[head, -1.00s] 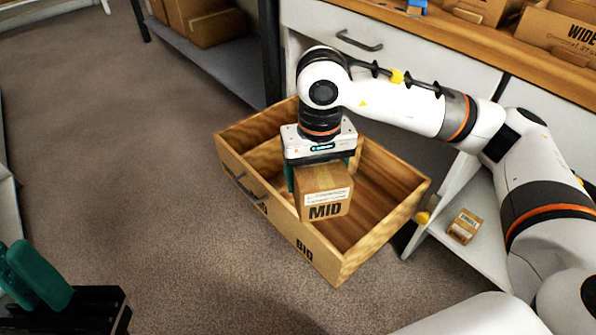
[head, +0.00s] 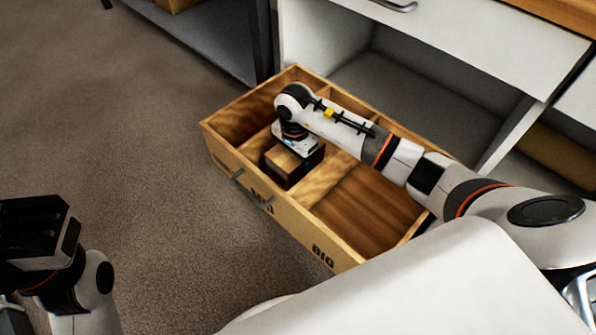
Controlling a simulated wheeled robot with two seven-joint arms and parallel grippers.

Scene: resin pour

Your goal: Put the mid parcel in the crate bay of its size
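The mid parcel (head: 284,157) is a brown box, low inside the long wooden crate (head: 222,150), its sides in dark shade. It is in the middle bay, behind the MID marking on the crate's front wall. Whether it touches the bay floor is hidden. My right gripper (head: 293,152) points down from above, its hand close over the parcel, and appears shut on it; the fingers are mostly lost in shadow. The bay on the right, marked BIG, is empty. My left gripper (head: 38,235) is a dark shape at the lower left, away from the crate; its fingers cannot be made out.
A white cabinet with an open lower space (head: 410,85) and a drawer stands behind the crate. A dark shelf (head: 205,42) is at the back left. Grey floor (head: 120,140) is clear left of the crate. My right arm crosses over the crate's right part.

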